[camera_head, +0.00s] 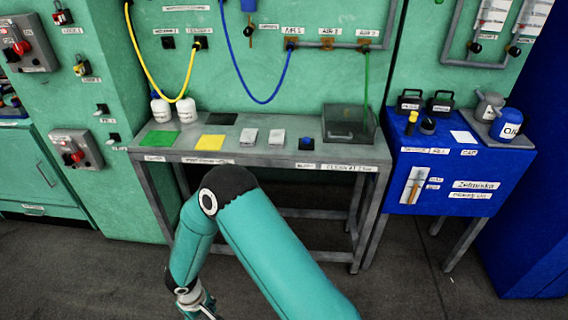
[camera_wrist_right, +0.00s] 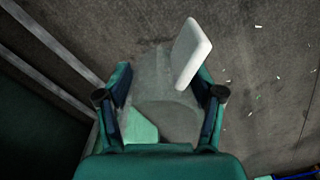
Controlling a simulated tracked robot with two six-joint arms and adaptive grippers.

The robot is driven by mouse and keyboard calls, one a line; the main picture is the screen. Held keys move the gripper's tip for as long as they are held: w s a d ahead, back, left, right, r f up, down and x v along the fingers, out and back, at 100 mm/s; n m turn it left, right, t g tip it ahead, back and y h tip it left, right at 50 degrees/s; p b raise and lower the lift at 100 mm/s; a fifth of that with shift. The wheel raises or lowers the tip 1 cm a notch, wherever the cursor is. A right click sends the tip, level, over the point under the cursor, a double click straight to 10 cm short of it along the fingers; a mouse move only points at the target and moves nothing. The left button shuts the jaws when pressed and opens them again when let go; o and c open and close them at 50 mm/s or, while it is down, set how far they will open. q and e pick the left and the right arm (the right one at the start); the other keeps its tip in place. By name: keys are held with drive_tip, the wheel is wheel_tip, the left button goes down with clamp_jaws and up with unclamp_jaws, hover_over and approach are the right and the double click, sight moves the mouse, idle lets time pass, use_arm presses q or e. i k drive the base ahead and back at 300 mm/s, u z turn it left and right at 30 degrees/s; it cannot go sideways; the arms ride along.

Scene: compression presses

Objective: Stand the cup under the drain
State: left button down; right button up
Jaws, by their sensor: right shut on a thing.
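My right gripper (camera_head: 198,306) hangs low at the bottom of the head view, in front of the bench, and is cut by the frame edge. In the right wrist view my right gripper (camera_wrist_right: 161,103) is shut on a grey, rounded body that looks like the cup (camera_wrist_right: 168,98); its colour blends with the floor. A white flat piece (camera_wrist_right: 192,54) sticks up at its upper right, and I cannot tell whether it belongs to the cup. A pale green patch shows at its lower left. I cannot make out the drain for certain. My left gripper is out of view.
A grey bench (camera_head: 262,155) carries a green mat (camera_head: 160,139), a yellow mat (camera_head: 210,142), two white bottles and a clear box (camera_head: 349,123) at its right end. A blue table (camera_head: 455,152) with cans stands to the right.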

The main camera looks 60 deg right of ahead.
sight(258, 120)
drive_tip(key=u, duration=2)
drive_tip(key=i, duration=0.1)
drive_tip(key=z, duration=3.25)
